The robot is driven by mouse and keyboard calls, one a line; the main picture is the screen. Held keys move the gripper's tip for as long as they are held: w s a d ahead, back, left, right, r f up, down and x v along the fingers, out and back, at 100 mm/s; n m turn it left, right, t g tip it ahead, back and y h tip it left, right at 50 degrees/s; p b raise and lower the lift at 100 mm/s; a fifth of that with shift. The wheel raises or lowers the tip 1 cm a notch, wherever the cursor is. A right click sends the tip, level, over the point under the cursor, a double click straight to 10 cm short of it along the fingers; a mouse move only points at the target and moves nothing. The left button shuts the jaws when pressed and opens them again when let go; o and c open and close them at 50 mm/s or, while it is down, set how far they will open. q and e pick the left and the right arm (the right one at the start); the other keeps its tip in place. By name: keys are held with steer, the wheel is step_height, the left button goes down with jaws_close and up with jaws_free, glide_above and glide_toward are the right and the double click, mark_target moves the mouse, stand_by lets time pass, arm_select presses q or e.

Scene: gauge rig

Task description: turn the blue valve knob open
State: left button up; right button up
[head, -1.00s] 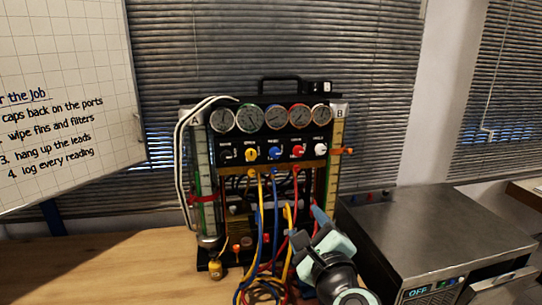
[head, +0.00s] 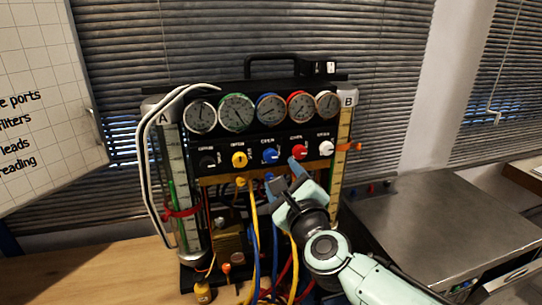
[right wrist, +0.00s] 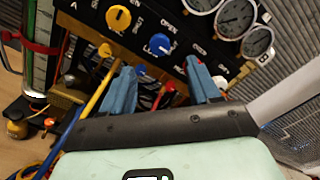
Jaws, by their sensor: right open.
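The blue valve knob (head: 270,156) is in the row of knobs under the gauges, between the yellow knob (head: 239,159) and the red knob (head: 299,152). It also shows in the right wrist view (right wrist: 160,44), just beyond the gap between my fingers. My right gripper (head: 282,174) is open and empty, just below and in front of the knob. Its two blue fingers show apart in the right wrist view (right wrist: 158,68). I see no contact with the knob. The knob's exact setting is too small to tell. My left gripper is out of view.
The gauge rig (head: 250,82) stands on the wooden table (head: 110,278). Yellow, blue and red hoses hang below the knobs, near my right gripper. A white knob (head: 326,148) is at the row's right end. A metal box (head: 430,220) stands at right.

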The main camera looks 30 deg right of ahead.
mark_target(271, 158)
steer(key=p+x, duration=0.1)
steer(key=x, duration=0.9)
steer(key=shift+a+p, duration=0.1)
steer(key=shift+p, duration=0.3)
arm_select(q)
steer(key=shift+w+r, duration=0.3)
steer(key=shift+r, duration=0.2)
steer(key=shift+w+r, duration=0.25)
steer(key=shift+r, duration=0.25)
arm_select(e)
steer(key=shift+s, duration=0.1)
steer(key=c, duration=1)
